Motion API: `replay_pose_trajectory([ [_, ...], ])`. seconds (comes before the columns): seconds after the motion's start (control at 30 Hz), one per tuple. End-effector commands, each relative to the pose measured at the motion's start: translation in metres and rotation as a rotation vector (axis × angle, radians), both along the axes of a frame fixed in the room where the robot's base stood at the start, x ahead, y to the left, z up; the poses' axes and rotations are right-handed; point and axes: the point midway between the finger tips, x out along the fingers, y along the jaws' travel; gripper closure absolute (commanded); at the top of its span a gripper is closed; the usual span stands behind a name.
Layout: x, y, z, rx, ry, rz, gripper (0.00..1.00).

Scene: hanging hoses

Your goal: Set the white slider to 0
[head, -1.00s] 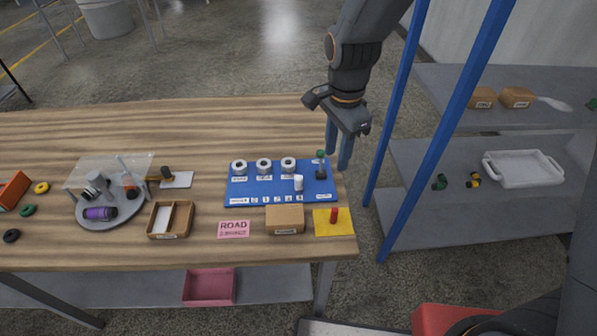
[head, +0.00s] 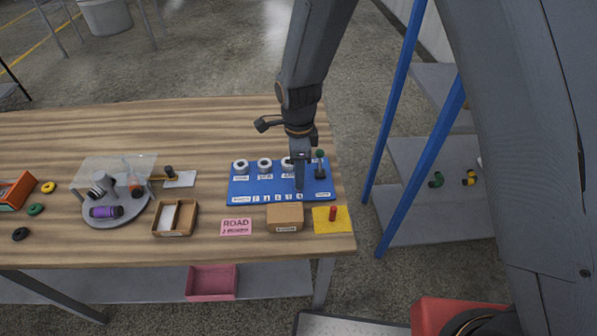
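The blue panel (head: 262,184) lies near the right end of the wooden table. A row of small white number labels (head: 273,197) runs along its front edge, too small to read surely. My gripper (head: 300,184) points down over the right half of the panel, with its fingers at the spot where the white slider stands in the earlier head view. The white slider is now hidden behind the fingers. The fingers line up one behind the other, so I cannot tell whether they are open or shut on the slider.
White round knobs (head: 241,167) line the panel's back, and a green-topped lever (head: 320,164) stands close right of my gripper. A brown box (head: 285,217), a pink sign (head: 236,227) and a yellow plate with a red peg (head: 332,215) sit in front. A blue post (head: 398,115) rises at right.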

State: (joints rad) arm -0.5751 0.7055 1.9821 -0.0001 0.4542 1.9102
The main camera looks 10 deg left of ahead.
Motion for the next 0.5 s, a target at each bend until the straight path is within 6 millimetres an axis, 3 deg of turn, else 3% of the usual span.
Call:
replay_pose_trajectory([
  [0.43, 0.0, -0.0003, -0.0103, 0.0, -0.001, 0.0, 0.64],
  [0.5, 0.0, -0.0003, -0.0103, 0.0, -0.001, 0.0, 0.74],
])
